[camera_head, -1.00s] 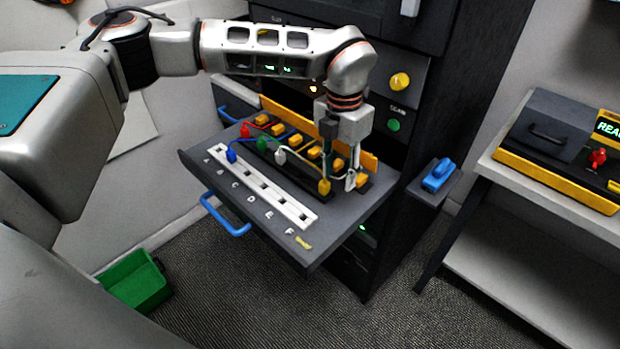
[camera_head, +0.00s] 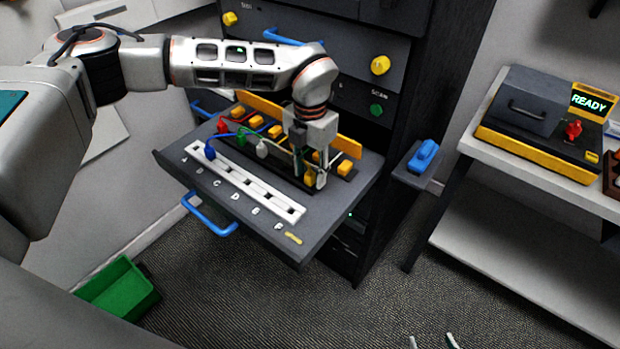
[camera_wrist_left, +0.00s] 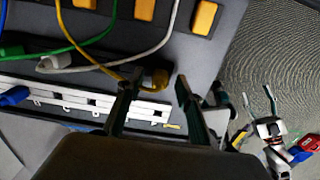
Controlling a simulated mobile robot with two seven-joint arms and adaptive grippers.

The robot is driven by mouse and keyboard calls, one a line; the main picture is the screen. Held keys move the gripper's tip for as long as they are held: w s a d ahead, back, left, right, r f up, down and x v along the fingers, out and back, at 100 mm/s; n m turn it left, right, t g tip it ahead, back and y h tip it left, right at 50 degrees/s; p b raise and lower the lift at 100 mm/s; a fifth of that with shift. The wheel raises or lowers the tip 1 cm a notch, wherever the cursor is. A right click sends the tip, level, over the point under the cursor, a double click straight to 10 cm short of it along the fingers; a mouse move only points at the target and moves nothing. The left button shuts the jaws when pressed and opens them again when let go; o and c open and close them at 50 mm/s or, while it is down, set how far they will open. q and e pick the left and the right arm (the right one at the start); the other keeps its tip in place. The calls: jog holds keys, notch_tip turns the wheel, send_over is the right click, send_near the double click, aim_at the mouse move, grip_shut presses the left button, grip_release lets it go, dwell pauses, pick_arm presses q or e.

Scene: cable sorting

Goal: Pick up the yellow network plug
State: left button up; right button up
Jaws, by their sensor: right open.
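The yellow network plug (camera_head: 310,177) stands on the dark pulled-out tray (camera_head: 345,190), near its right end. My left gripper (camera_head: 311,176) reaches down over it from above. In the left wrist view my left gripper (camera_wrist_left: 157,80) is open, its two fingers apart. The yellow plug (camera_wrist_left: 156,79) shows between and just beyond the fingertips, nearer the left finger; contact cannot be told. A yellow cable (camera_wrist_left: 78,45) runs from it to the left. My right gripper (camera_head: 432,342) shows only its fingertips at the bottom edge, spread and empty; it also shows in the left wrist view (camera_wrist_left: 256,102).
Blue (camera_head: 210,150), green (camera_head: 241,139) and white (camera_head: 262,149) plugs stand left on the tray. Yellow-orange blocks (camera_head: 345,168) line the back. A green bin (camera_head: 120,290) is on the floor; a side table (camera_head: 490,235) stands right.

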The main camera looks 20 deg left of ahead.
pick_arm(q)
jog(key=shift+f, duration=0.75)
jog(key=shift+c, duration=0.3)
grip_shut()
jog(key=shift+r, duration=0.1)
notch_tip(320, 180, up, 19)
notch_tip(320, 180, up, 5)
jog(key=p, duration=0.4)
send_over(310, 173)
jog(key=shift+f, duration=0.25)
